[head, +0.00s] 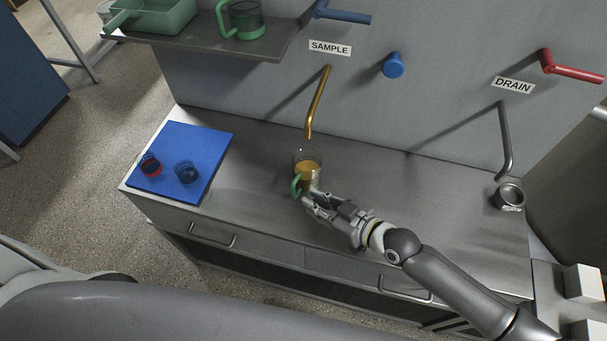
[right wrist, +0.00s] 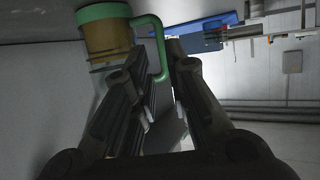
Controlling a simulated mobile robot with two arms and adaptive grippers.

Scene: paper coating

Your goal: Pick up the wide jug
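A clear jug (head: 307,168) with a green handle and amber liquid inside stands upright on the grey counter, near the brass SAMPLE spout. My right gripper (head: 306,199) is at the handle, fingers apart. In the wrist view the handle passes between the fingers, with a small gap showing. A second green-handled jug (head: 246,20) with a green base stands on the shelf; I cannot tell which jug is the wider. My left gripper is not in view.
A blue mat (head: 208,150) with two small cups lies on the counter's left. A metal cup (head: 508,196) stands below the DRAIN pipe (head: 505,140) on the right. The shelf (head: 200,45) overhangs at the upper left with a green tray. The counter between the jug and the drain is clear.

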